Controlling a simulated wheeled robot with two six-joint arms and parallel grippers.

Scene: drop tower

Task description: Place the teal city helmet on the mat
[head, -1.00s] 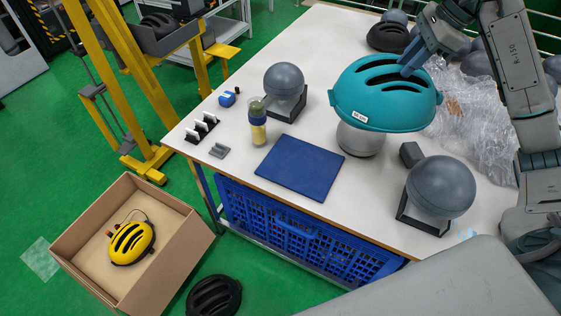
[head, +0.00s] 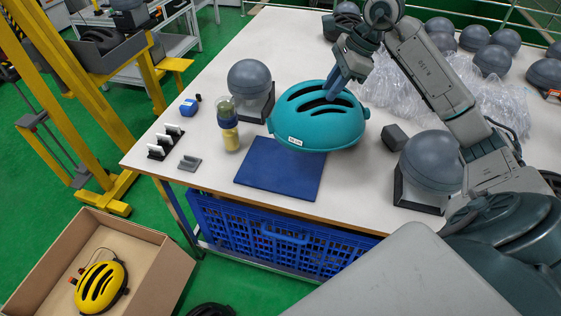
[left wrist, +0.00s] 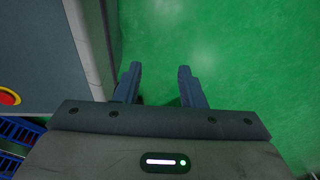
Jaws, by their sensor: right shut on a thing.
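The teal city helmet (head: 318,128) is in the head view, above the back right part of the blue mat (head: 270,178). My right gripper (head: 338,88) is shut on the helmet at its top vents. The helmet is roughly upright with a small white label on its front rim. It hides the mat's far right corner; I cannot tell how far above the table it hangs. The mat lies flat and bare near the table's front edge. My left gripper (left wrist: 158,85) shows in the left wrist view, open and empty over green floor.
Grey head forms stand left (head: 250,85) and right (head: 432,160) of the helmet. Clear plastic wrap (head: 440,90) lies behind. A cardboard box (head: 150,265) with a yellow helmet (head: 100,287) is on the floor.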

